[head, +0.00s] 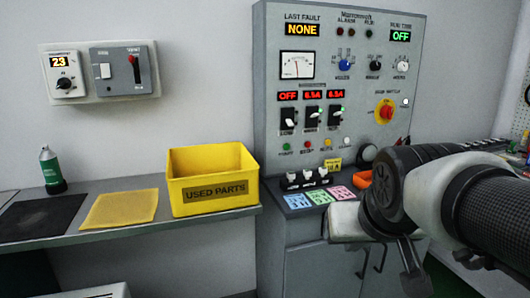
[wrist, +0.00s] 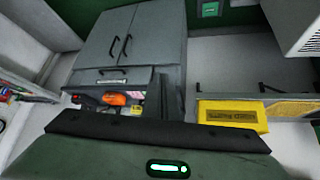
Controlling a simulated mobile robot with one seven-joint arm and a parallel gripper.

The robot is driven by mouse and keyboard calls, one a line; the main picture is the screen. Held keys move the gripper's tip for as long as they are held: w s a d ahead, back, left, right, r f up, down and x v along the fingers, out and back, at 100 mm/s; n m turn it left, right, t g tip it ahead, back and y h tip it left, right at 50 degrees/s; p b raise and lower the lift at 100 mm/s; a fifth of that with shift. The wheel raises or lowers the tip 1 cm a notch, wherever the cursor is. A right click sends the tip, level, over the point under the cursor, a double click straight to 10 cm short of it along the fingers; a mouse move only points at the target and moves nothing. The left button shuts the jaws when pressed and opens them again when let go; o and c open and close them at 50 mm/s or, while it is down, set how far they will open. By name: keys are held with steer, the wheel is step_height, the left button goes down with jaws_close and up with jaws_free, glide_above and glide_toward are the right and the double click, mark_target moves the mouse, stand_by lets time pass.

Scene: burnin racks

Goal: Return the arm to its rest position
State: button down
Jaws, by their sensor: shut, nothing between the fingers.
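My arm reaches in from the right edge of the head view, in front of the right part of the grey control cabinet (head: 262,120). Its dark joint and pale wrist parts hang before the cabinet's lower front. My gripper (wrist: 158,130) shows as a dark bar across the lower part of the wrist view, above a green housing with a lit strip. It is shut with nothing in it and appears apart from the cabinet. Its fingertips are hard to make out in the head view.
A yellow used-parts bin (head: 212,190) stands on the grey shelf (head: 235,213), beside a yellow mat (head: 120,208), a black mat (head: 40,215) and a green bottle (head: 52,170). An orange object (wrist: 118,99) lies on the cabinet ledge. A small control box (head: 100,72) hangs on the wall.

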steer(key=s+a+f+g, duration=0.2)
steer(key=s+f, duration=0.1)
steer(key=s, duration=0.7)
step_height(320, 180, up, 27)
steer(key=p, duration=2.8)
steer(key=shift+w+d+y, duration=0.15)
steer(key=shift+w+y, duration=0.15)
steer(key=shift+d, duration=0.15)
